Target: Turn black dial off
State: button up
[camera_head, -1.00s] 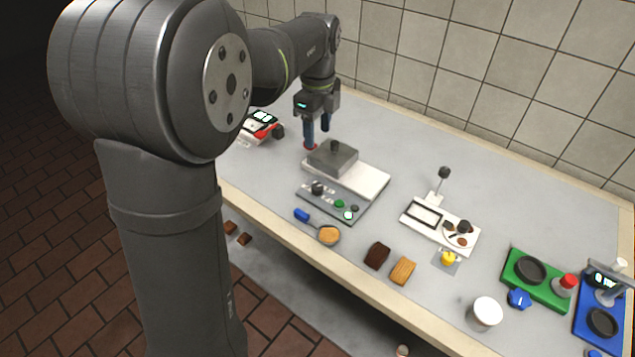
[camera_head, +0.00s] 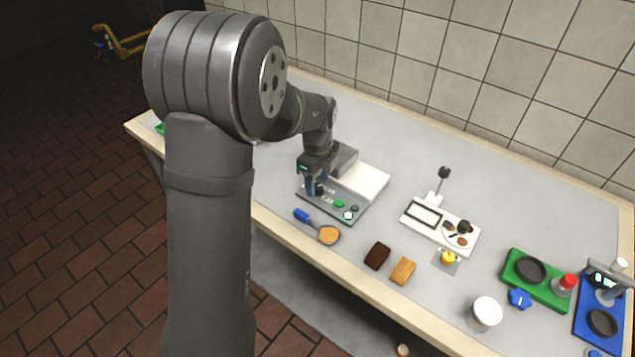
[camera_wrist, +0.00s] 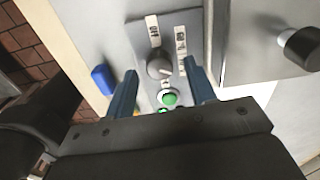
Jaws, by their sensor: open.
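The black dial (camera_wrist: 158,67) is a round knob with a pale pointer line on the grey control panel (camera_wrist: 137,38). In the wrist view it sits between the two blue fingers of my open gripper (camera_wrist: 161,70), with a gap visible on each side. White printed labels (camera_wrist: 153,31) lie beside it. In the head view my gripper (camera_head: 315,188) points down over the left end of the panel (camera_head: 337,213), and its fingers partly hide the dial. A green button (camera_wrist: 169,99) and a green light (camera_wrist: 162,111) are near the dial.
A blue-handled scoop (camera_head: 328,235) lies in front. A dark block (camera_head: 377,256), a tan block (camera_head: 403,271) and a white device (camera_head: 421,235) are to the right.

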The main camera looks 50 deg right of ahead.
jog(key=shift+f, duration=0.6)
jog(key=c, duration=1)
jog(key=shift+o, duration=0.2)
